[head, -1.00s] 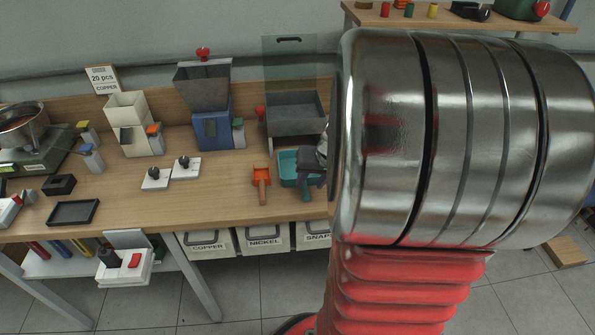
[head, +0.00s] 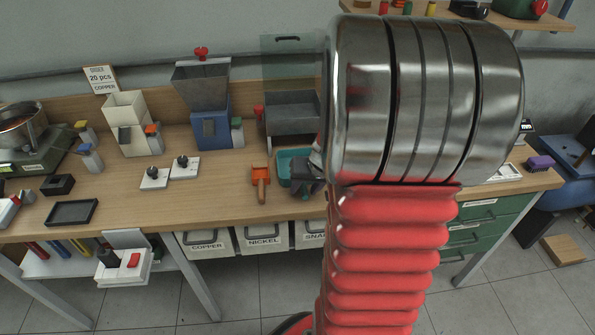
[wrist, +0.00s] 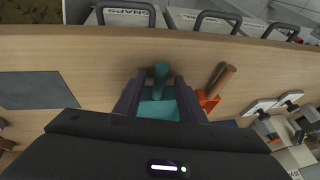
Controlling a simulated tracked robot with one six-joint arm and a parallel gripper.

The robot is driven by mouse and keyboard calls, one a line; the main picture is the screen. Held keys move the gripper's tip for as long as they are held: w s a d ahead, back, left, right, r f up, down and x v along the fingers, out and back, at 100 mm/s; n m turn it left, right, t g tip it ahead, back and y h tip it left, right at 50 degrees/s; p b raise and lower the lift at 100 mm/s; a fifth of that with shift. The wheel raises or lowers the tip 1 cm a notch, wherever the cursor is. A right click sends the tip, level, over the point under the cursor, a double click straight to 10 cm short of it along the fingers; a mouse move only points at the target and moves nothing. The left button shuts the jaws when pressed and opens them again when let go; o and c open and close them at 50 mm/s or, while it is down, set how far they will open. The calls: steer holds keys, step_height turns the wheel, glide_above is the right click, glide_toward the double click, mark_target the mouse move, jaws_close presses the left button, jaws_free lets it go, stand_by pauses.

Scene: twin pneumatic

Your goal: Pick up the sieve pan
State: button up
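The teal pan with a handle, which I take to be the sieve pan (head: 285,159), stands on the wooden bench right of the orange scoop. In the wrist view its teal handle (wrist: 160,72) points toward the bench's front edge, and part of its body (wrist: 158,110) shows between my fingers. My gripper (wrist: 160,84) is open, with one finger on each side of the handle and gaps between. In the head view my gripper (head: 306,176) is at the pan's right side, partly hidden by my arm. My gripper hides part of the pan.
The orange scoop (head: 260,178) lies close to the left of the pan; its handle also shows in the wrist view (wrist: 220,80). A grey metal bin (head: 292,115) stands behind. Labelled white bins (head: 263,238) hang under the front edge. A dark flat plate (wrist: 36,90) lies on the bench.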

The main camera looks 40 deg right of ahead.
steer(key=shift+c, duration=0.5)
jaws_close()
step_height(320, 180, up, 18)
stand_by(0.7)
steer(key=shift+w, duration=0.1)
stand_by(0.4)
